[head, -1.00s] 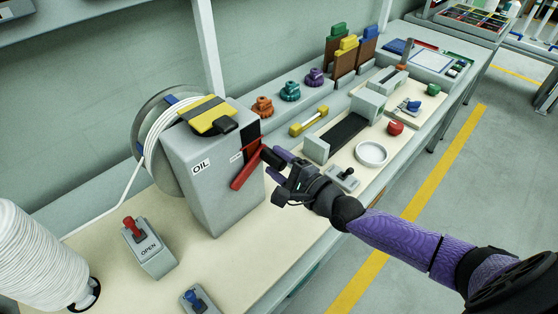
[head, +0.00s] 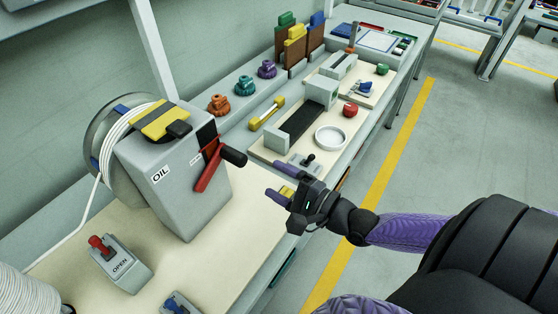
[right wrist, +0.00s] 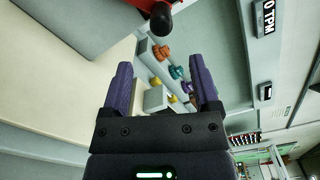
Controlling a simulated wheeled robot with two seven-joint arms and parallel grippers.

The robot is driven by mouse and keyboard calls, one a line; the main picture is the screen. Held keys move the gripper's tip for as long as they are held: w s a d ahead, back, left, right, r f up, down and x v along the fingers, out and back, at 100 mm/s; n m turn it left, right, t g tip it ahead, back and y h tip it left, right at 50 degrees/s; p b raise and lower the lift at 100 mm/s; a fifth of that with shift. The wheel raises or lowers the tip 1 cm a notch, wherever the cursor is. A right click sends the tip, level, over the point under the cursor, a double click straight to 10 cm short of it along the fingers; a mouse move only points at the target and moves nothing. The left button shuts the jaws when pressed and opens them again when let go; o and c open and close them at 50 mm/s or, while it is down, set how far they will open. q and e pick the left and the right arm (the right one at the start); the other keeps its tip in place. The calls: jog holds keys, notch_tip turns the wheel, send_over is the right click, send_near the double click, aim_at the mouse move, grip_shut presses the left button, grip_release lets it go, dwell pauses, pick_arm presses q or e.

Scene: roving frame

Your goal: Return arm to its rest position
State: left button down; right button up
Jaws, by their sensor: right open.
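My right gripper (head: 281,180) is open and empty in the head view, over the front edge of the bench, right of the oil box. Its two purple fingers also show apart in the right wrist view (right wrist: 160,85), with nothing between them. The grey box marked OIL (head: 175,170) stands on the bench, with a red lever (head: 208,166) and black handle (head: 233,157) on its side. The handle is apart from the gripper and also shows at the top of the right wrist view (right wrist: 160,20). My left gripper is not in view.
The bench (head: 235,228) holds a box marked OPEN with a red switch (head: 120,265), a blue switch (head: 178,304) and a white spool (head: 25,298). Further along are a white ring dish (head: 331,138), a red knob (head: 350,110) and coloured knobs (head: 244,85). The floor at right (head: 480,130) is clear.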

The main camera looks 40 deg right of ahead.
dwell(0.3)
jog(key=s+a+f+n+g+h, duration=0.1)
jog(key=s+a+f+n+g, duration=0.25)
jog(key=a+n+g, duration=0.35)
jog(key=s+a+f+n+g+h, duration=0.1)
jog(key=s+a+f+n+g, duration=0.25)
jog(key=n, duration=0.65)
jog(key=s+d+n+g+h, duration=0.3)
jog(key=s+n+h, duration=0.1)
jog(key=s, duration=0.3)
jog(key=s+f+g+b, duration=0.1)
jog(key=s+f+b, duration=0.15)
jog(key=f, duration=0.95)
jog(key=s+f+g+b, duration=0.1)
jog(key=f+b, duration=0.2)
jog(key=f, duration=0.9)
jog(key=s+d+f+b, duration=0.3)
jog(key=s+f, duration=1)
jog(key=shift+d+f+n+g+b, duration=0.15)
jog(key=shift+f+n+g+b, duration=0.2)
jog(key=shift+g+b, duration=0.1)
